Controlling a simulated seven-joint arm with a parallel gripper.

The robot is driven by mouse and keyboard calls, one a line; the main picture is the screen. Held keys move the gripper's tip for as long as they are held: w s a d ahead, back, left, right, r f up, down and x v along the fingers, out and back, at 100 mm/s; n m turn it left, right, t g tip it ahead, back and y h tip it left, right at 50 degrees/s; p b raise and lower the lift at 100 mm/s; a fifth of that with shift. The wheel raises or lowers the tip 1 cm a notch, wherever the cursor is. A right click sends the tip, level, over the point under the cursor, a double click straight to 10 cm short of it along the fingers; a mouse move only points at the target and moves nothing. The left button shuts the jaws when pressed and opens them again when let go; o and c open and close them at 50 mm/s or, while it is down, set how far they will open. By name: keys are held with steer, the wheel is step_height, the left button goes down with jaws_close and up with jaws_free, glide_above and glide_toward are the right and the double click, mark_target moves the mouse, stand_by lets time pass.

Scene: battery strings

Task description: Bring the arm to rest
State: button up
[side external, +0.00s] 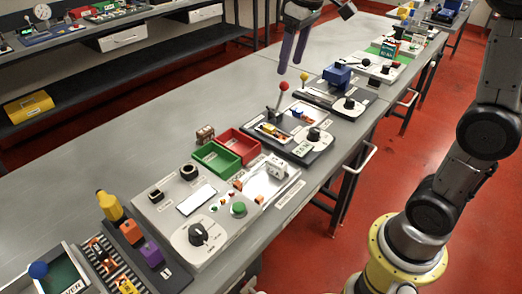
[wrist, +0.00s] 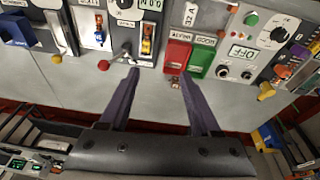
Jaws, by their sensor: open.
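My gripper (side external: 294,44) is raised above the grey bench, at the top middle of the side view. Its two dark fingers are apart, with nothing between them. In the wrist view my gripper (wrist: 161,88) also shows open and empty, its fingers spread over bare grey bench top. The arm's upper links are partly out of the side view.
A red bin (side external: 238,144) and a green bin (side external: 217,159) sit behind a grey control panel (side external: 178,237). A red-knobbed lever (side external: 283,88) stands upright on a panel beneath my gripper. The bench top (side external: 130,150) behind the panels is mostly clear.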

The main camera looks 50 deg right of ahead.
steer(key=s+a+r+t, duration=0.1)
steer(key=s+a, duration=0.1)
steer(key=s, duration=0.5)
steer(key=s+a+f+t, duration=0.2)
steer(key=s+f, duration=0.7)
steer(key=s, duration=0.5)
steer(key=shift+f+m, duration=0.4)
